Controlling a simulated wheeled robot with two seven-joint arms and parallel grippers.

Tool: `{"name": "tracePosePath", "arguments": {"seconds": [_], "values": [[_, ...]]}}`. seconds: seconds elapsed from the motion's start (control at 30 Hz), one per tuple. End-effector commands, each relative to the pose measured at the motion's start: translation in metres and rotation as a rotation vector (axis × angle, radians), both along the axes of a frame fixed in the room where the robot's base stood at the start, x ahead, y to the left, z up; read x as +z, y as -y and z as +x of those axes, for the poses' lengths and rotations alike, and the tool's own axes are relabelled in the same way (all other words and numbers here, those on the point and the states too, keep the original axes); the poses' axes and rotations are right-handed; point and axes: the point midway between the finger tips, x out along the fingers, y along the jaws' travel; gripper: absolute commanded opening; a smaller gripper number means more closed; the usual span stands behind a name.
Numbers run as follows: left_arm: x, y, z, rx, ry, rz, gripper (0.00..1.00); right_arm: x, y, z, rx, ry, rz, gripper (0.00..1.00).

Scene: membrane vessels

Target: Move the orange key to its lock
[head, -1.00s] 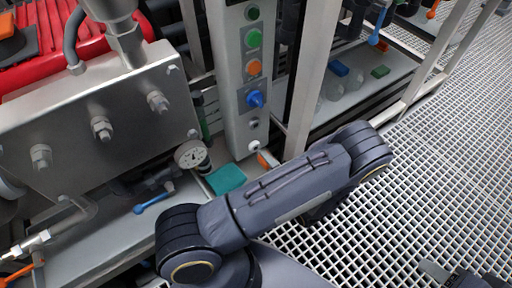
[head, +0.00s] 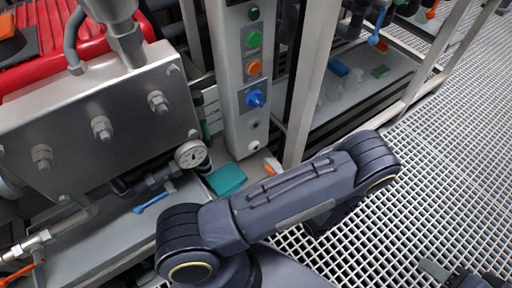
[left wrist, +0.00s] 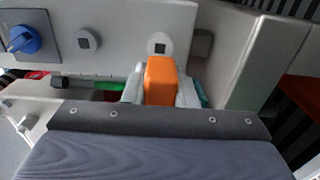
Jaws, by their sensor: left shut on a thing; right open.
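The orange key (left wrist: 161,80) is upright in the left wrist view, between the fingers of my left gripper (left wrist: 160,92), which is shut on it. In the head view a small part of the orange key (head: 271,167) shows beside the panel's foot, while my arm hides most of the left gripper. My right gripper (head: 452,277) is open and empty, partly cut off at the bottom right.
The grey panel (head: 234,72) carries green and orange buttons and a blue knob (head: 255,99). A second square socket (left wrist: 88,40) lies left of the first. Grating floor lies right.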

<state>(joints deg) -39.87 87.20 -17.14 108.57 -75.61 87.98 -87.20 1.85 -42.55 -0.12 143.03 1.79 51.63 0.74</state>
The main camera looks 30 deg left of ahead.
Motion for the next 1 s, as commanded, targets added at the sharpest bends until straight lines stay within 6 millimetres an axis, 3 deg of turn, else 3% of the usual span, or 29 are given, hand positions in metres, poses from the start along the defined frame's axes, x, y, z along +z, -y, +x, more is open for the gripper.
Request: {"name": "tracePosePath", "arguments": {"seconds": [0.27,0.43,0.57,0.8,1.0], "values": [[0.000,0.000,0.000,0.000,0.002,-0.001,0.00,0.000,0.000,0.000,0.000,0.000,0.000,0.49],[0.016,0.002,0.001,0.001,0.118,-0.049,0.00,0.001,0.000,0.000,0.000,0.000,0.000,0.49],[0.038,0.005,0.003,0.001,0.366,-0.153,0.00,0.001,0.000,0.000,0.000,0.000,0.000,0.49],[0.076,0.008,0.001,0.001,0.947,-0.392,0.00,0.002,0.000,0.000,0.000,0.000,0.000,0.49],[0.101,0.009,-0.001,0.002,1.301,-0.539,0.00,0.003,0.000,0.000,0.000,0.000,0.000,0.49]]}}
